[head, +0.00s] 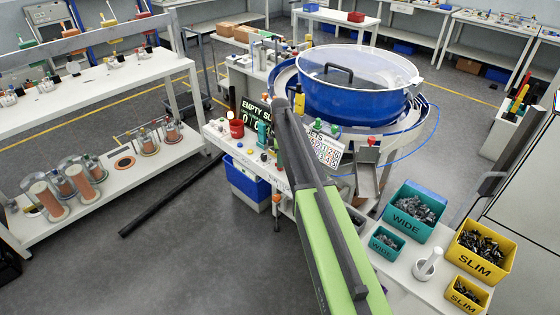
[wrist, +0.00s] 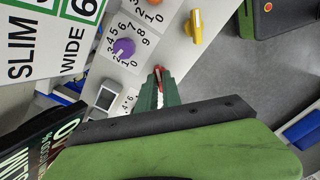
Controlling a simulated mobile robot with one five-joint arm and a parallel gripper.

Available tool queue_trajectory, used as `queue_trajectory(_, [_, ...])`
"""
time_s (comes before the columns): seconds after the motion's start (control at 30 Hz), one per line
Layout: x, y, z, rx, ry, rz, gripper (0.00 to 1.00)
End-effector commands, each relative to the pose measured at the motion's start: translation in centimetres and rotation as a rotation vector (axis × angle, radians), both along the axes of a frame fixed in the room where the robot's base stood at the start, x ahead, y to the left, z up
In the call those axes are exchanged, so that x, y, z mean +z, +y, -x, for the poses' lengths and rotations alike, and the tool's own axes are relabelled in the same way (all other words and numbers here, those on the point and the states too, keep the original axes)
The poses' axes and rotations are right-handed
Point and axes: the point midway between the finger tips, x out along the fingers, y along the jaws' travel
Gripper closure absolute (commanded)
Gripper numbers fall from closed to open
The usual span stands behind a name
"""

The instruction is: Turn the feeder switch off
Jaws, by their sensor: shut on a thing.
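In the wrist view my gripper (wrist: 160,92) has its green fingers close together at a white control panel (wrist: 165,45). It is shut on a small red-tipped part (wrist: 158,70), which the fingers partly hide. No label on this part can be read, so I cannot tell for sure that it is the feeder switch, nor which way it is set. In the head view my arm hides the gripper and the held part. The blue bowl feeder (head: 345,98) with a clear lid stands behind the panel.
A black display (head: 256,116) stands left of my arm. Teal bins (head: 413,212) and yellow bins (head: 480,250) of parts stand at right.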

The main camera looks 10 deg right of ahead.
Motion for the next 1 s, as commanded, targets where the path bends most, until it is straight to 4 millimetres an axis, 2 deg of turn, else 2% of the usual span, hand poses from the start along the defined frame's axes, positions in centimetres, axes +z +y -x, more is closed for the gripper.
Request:
queue_trajectory(0.03, [0.0,0.1,0.1,0.002,0.003,-0.001,1.0])
queue_trajectory(0.07, [0.0,0.1,0.1,0.002,0.003,-0.001,0.88])
queue_trajectory(0.2, [0.0,0.1,0.1,0.001,0.002,0.0,0.7])
queue_trajectory(0.5, [0.0,0.0,0.0,0.0,0.001,0.0,0.69])
queue_trajectory(0.67, [1.0,0.0,0.0,0.0,0.0,0.0,0.69])
queue_trajectory(0.87, [4.5,0.0,0.0,0.0,0.0,0.0,0.69])
queue_trajectory(1.0, [7.7,0.0,0.0,0.0,0.001,0.0,0.69])
